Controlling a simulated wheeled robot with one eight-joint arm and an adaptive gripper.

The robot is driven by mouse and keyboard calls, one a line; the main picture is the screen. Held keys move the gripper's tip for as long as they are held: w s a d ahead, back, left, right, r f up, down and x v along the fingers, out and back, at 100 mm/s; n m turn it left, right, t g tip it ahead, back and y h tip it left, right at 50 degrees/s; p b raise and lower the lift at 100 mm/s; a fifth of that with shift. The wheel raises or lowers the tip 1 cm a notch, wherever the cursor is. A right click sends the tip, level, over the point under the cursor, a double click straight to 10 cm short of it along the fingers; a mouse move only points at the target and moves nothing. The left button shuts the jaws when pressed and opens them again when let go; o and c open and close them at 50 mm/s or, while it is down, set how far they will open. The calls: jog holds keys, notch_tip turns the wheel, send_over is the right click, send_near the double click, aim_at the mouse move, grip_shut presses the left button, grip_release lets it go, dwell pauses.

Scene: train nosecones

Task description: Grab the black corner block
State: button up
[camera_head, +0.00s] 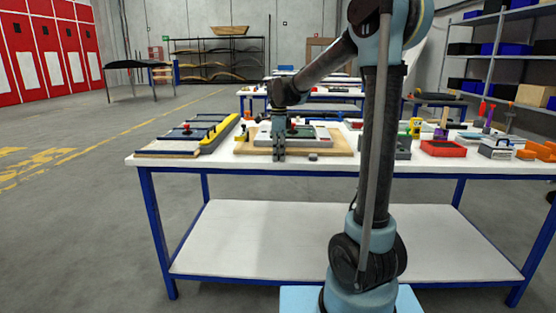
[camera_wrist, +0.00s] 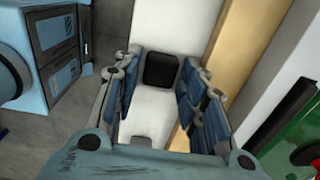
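The black corner block (camera_wrist: 161,70) is a small dark block with rounded corners lying on the white table top. In the wrist view it sits between and beyond the spread fingers of my gripper (camera_wrist: 163,82). The fingers are apart, with nothing held between them. In the head view my gripper (camera_head: 279,155) points down near the front edge of the table.
A wooden board (camera_head: 243,147) with a grey fixture lies behind my gripper; its edge (camera_wrist: 212,60) runs beside the block. A yellow and dark panel (camera_head: 215,138) lies left. A red bin (camera_head: 443,149) and tools crowd the right. The table's front edge (camera_head: 240,169) is close.

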jog(key=c, duration=0.7)
jog(key=shift+r, duration=0.1)
